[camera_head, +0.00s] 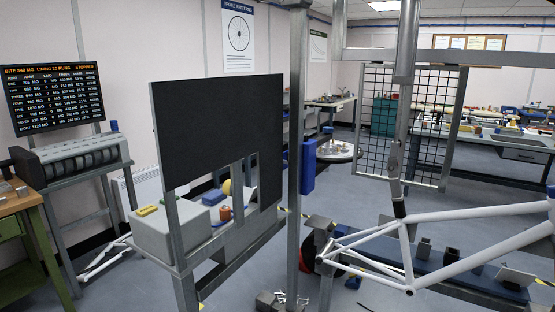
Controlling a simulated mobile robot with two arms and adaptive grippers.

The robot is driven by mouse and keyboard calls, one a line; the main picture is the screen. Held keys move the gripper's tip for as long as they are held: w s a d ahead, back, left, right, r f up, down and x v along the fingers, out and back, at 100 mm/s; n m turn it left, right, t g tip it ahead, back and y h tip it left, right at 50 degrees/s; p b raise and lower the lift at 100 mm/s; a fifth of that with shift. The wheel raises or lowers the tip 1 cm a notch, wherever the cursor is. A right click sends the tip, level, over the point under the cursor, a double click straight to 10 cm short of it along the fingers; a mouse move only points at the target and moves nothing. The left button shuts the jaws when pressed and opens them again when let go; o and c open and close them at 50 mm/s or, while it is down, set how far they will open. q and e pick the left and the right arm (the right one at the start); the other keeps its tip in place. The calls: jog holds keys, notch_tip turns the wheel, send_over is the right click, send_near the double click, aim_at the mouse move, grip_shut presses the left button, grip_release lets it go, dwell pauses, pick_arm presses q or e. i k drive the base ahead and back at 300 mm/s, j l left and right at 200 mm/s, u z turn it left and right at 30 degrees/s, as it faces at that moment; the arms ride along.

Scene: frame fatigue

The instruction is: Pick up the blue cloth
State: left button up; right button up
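I cannot tell for sure which blue thing is the blue cloth. A small blue item (213,197) lies on the grey workbench (190,257) at the left, behind the pale grey box and partly hidden by the bench's upright; it may be the cloth. A taller blue block-like thing (308,167) is at the side of the grey post in the middle. Neither of my grippers is in view.
A black panel (215,135) rises over the workbench. A grey post (296,150) stands mid-view. A white bicycle frame (406,262) is held in a stand at right. An orange-red object (226,213) sits on the workbench. Some grey floor shows between the furniture.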

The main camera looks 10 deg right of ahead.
aim_at(216, 196)
jog(key=i+j+u, duration=0.9)
jog(key=i+u, duration=0.2)
jog(key=i, duration=0.2)
jog(key=i+u, duration=0.35)
jog(key=i+z, duration=0.25)
jog(key=i, duration=0.3)
jog(key=i+j+z, duration=0.15)
jog(key=i+z, duration=0.15)
jog(key=i, duration=0.25)
jog(key=i+j+z, duration=0.25)
jog(key=i, duration=0.25)
